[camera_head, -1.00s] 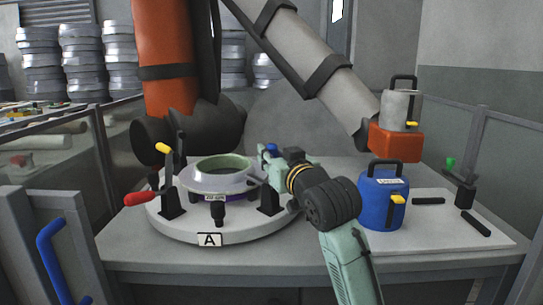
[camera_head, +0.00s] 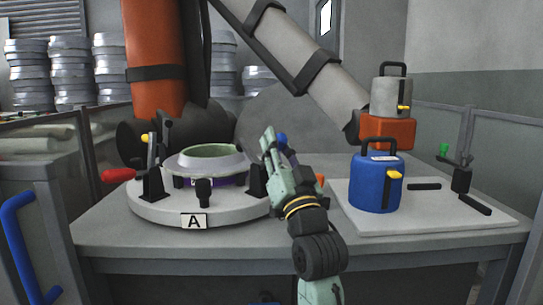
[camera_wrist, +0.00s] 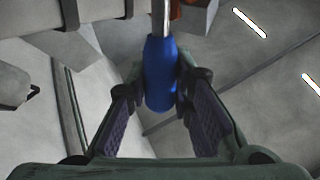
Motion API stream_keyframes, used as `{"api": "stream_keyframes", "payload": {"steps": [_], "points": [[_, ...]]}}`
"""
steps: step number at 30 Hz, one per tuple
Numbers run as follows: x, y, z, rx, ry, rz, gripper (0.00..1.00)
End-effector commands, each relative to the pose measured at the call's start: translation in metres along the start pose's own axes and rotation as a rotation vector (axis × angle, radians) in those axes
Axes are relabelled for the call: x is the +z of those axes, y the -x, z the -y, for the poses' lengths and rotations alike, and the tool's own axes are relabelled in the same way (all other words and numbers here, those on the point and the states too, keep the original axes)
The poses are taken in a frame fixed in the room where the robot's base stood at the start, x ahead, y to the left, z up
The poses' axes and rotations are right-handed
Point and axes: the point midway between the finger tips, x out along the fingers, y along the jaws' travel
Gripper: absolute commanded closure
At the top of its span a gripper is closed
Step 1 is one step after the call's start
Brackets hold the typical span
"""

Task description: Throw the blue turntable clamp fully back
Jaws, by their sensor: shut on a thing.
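The blue clamp handle (camera_head: 281,139) stands up at the right side of the round turntable (camera_head: 150,208), beyond my gripper. My gripper (camera_head: 269,146) points upward beside the turntable's right edge. In the wrist view, the blue handle (camera_wrist: 160,72) lies between the two finger pads of my gripper (camera_wrist: 160,105), with its metal rod running up out of frame. My gripper is shut on this handle. A black clamp post (camera_head: 257,181) shows just left of my gripper. The clamp's lower lever is hidden behind my gripper in the head view.
A pale ring mould (camera_head: 212,161) sits on the turntable. A red-handled clamp (camera_head: 118,175) and a yellow-tipped one (camera_head: 145,138) stand at its left. A blue canister (camera_head: 376,187) stands on a white board (camera_head: 430,220) to the right of my arm.

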Motion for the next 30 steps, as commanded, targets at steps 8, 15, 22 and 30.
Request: {"api": "stream_keyframes", "payload": {"steps": [8,15,22,30], "points": [[0.005,0.013,-0.006,0.002,-0.06,-0.139,1.0],[0.004,0.016,-0.008,0.003,-0.081,-0.194,1.0],[0.003,0.016,-0.008,0.003,-0.085,-0.204,1.0],[0.003,0.016,-0.008,0.003,-0.084,-0.204,0.77]]}}
